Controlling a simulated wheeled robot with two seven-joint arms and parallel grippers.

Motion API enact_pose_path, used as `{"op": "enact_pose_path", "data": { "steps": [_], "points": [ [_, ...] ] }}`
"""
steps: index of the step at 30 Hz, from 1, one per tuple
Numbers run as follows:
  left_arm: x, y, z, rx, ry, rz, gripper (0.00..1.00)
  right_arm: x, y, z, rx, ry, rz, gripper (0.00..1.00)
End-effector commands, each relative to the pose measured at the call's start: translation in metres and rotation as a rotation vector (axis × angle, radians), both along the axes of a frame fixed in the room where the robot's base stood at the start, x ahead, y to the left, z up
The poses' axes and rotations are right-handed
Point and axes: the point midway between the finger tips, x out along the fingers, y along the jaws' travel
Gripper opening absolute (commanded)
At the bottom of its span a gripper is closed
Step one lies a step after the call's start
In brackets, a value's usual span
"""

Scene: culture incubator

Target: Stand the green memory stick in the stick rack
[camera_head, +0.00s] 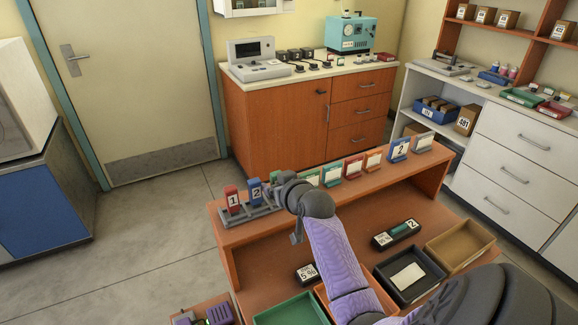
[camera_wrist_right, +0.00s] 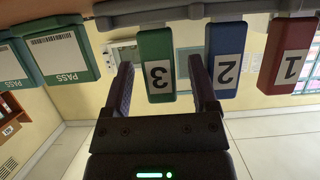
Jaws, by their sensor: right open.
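The green memory stick (camera_wrist_right: 156,62), labelled 3, stands in the stick rack (camera_wrist_right: 190,10), which appears upside down in the wrist view. My right gripper (camera_wrist_right: 160,66) is open, its two fingers on either side of the green stick with visible gaps. A blue stick (camera_wrist_right: 226,60) labelled 2 and a red stick (camera_wrist_right: 289,57) labelled 1 stand beside it. In the head view the rack (camera_head: 262,211) is on the left of the raised shelf, with the red (camera_head: 232,201) and blue (camera_head: 255,191) sticks. My right gripper (camera_head: 284,184) largely hides the green one there. My left gripper is out of view.
Several card holders, including a blue one (camera_head: 398,150), line the shelf right of the rack.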

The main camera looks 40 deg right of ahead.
Motion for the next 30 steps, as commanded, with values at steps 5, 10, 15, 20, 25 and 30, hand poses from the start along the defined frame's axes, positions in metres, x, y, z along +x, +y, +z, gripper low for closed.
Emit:
{"op": "enact_pose_path", "data": {
  "steps": [5, 10, 15, 20, 25, 30],
  "points": [
    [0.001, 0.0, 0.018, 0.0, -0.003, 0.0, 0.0, -0.036, 0.011, 0.019, -0.002, 0.001, 0.0, 0.75],
    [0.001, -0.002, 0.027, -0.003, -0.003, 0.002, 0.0, -0.067, 0.021, 0.031, -0.001, 0.0, -0.001, 0.75],
    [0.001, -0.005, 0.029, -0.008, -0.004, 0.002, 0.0, -0.08, 0.025, 0.036, 0.0, 0.0, 0.0, 0.75],
    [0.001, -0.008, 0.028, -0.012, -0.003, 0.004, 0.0, -0.081, 0.026, 0.036, 0.001, 0.0, 0.001, 0.75],
    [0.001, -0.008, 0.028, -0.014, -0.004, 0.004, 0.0, -0.081, 0.025, 0.036, 0.0, 0.0, 0.0, 0.75],
    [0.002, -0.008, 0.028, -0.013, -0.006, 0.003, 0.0, -0.08, 0.026, 0.033, 0.003, 0.005, 0.001, 0.75]
  ]
}}
